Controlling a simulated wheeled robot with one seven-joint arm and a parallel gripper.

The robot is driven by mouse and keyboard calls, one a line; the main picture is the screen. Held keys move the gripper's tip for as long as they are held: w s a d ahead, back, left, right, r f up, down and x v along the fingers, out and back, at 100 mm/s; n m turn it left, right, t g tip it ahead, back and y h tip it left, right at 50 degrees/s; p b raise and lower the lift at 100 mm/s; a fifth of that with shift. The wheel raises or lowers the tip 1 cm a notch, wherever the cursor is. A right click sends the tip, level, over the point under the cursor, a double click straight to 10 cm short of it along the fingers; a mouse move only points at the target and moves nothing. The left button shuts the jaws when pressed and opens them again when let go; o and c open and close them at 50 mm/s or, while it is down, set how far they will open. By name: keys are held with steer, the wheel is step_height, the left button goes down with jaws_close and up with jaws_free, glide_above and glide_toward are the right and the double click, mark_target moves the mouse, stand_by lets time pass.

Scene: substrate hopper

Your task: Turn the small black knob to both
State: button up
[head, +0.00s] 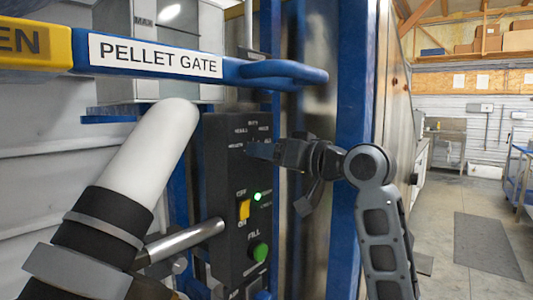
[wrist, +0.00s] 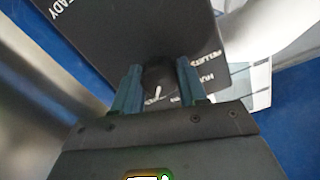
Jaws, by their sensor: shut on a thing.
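The small black knob (wrist: 158,75) sits on the black control panel, between the two bluish fingers of my gripper (wrist: 160,85) in the wrist view. A short white pointer mark shows on the knob, on its side towards my gripper. Blurred white labels are printed around it; I cannot tell for sure which one the mark faces. In the head view, my gripper (head: 262,151) reaches in from the right and is shut at the upper part of the panel (head: 225,180), its fingers hiding the knob there.
Below the knob are a yellow switch (head: 244,209), a lit green lamp (head: 257,196) and a green FILL button (head: 260,251). A blue PELLET GATE handle (head: 240,72) juts out above the panel. A blue post (head: 353,140) stands behind my gripper. Open floor lies at right.

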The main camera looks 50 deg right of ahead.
steer(key=shift+n+b, duration=0.3)
steer(key=shift+n, duration=0.1)
steer(key=n+b, duration=0.2)
steer(key=n, duration=0.1)
steer(key=shift+f, duration=0.1)
steer(key=shift+n+b, duration=1.15)
steer(key=shift+n, duration=0.85)
steer(key=o, duration=1.1)
steer(key=shift+c, duration=0.2)
steer(key=shift+s, duration=0.15)
steer(key=s, duration=0.7)
steer(key=shift+s, duration=0.3)
